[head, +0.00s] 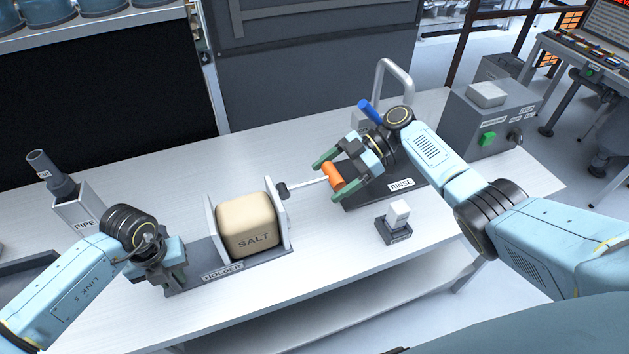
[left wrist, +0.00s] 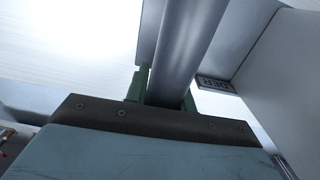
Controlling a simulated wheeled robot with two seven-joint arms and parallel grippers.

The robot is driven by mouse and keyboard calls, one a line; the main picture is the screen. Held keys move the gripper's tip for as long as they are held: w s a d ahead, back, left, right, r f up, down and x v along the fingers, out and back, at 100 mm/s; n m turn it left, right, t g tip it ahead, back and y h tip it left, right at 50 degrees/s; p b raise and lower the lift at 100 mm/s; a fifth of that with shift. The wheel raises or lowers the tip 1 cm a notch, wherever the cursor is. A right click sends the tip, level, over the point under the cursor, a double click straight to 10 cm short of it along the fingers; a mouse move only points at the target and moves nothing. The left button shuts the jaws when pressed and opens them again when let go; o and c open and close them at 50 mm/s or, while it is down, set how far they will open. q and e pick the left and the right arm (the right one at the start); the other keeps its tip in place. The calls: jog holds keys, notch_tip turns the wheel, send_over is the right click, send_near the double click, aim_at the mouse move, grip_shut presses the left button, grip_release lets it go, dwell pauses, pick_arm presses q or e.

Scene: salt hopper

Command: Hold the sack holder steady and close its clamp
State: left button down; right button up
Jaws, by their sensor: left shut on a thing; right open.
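The sack holder (head: 194,274), a grey base with two upright plates, stands on the table with a tan SALT sack (head: 248,228) between the plates. Its clamp rod (head: 308,184) sticks out to the right from a dark joint at the right plate and ends in an orange handle (head: 336,176). My left gripper (head: 174,283) is shut on the grey bar at the holder's left end; the bar (left wrist: 187,50) passes between the green fingers in the left wrist view. My right gripper (head: 331,178) is open, with its fingers either side of the orange handle; contact is unclear.
A RINSE stand (head: 418,196) with a bent pipe is behind my right gripper. A small block on a dark base (head: 394,232) stands in front of it. A PIPE holder (head: 80,211) is at left. A grey control box (head: 488,118) is at back right. The table front between is bare.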

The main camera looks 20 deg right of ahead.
jog(key=v, duration=0.9)
jog(key=shift+d+r, duration=0.15)
jog(key=shift+d, duration=0.25)
